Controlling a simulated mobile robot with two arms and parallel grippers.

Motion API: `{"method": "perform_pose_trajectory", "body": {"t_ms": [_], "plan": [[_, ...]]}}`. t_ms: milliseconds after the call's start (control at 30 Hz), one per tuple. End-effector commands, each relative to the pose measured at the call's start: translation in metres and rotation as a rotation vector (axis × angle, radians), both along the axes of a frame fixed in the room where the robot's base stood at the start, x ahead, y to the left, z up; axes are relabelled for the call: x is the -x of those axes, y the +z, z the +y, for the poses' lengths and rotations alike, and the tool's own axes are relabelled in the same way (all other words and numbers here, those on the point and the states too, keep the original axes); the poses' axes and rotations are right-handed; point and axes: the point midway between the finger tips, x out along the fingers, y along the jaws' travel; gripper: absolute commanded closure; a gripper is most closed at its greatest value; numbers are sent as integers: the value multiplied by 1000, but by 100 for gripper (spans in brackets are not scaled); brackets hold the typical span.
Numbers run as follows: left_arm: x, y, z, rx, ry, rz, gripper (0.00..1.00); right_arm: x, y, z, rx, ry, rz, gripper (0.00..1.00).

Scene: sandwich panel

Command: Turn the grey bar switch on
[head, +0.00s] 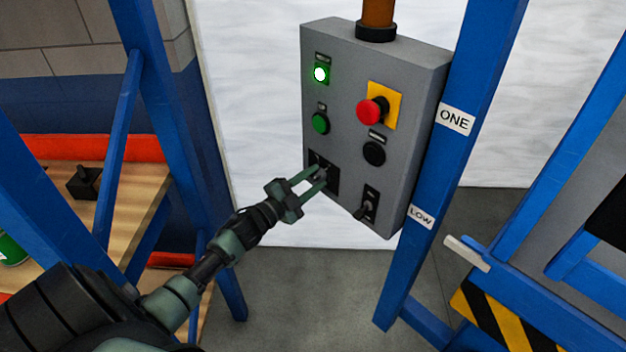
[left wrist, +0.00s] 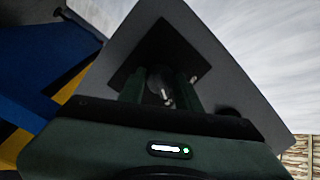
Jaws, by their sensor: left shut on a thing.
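The grey bar switch (left wrist: 163,86) sits on a black square plate (head: 332,184) at the lower left of the grey control panel (head: 345,95). My left gripper (head: 319,174) reaches the plate from the lower left, with its two green fingers at the switch. In the left wrist view, the fingers (left wrist: 160,88) stand on either side of the bar and are shut on it. The fingers hide part of the bar, so its exact angle is hard to tell. My right gripper is in neither view.
The panel also carries a lit green lamp (head: 320,74), a green button (head: 320,123), a red mushroom button (head: 371,111), a black button (head: 374,153) and a toggle switch (head: 367,206) close right of the plate. A blue post (head: 440,150) stands right of the panel.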

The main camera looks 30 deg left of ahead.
Motion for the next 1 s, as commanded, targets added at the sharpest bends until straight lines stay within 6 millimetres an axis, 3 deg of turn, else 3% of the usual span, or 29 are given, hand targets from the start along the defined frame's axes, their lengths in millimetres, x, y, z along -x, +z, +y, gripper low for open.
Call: {"method": "perform_pose_trajectory", "body": {"t_ms": [33,67,100,133,467,833,1000], "plan": [[0,-1,0,-2,-1,1,100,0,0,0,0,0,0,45],[0,-1,0,-2,-1,1,58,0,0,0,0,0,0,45],[0,-1,0,-2,-1,1,47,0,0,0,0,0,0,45],[0,-1,0,-2,0,0,45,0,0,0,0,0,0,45],[2,-1,0,0,0,1,45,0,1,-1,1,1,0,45],[57,-4,11,0,1,4,45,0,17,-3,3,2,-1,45],[74,-5,14,0,0,1,45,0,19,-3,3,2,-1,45]]}}
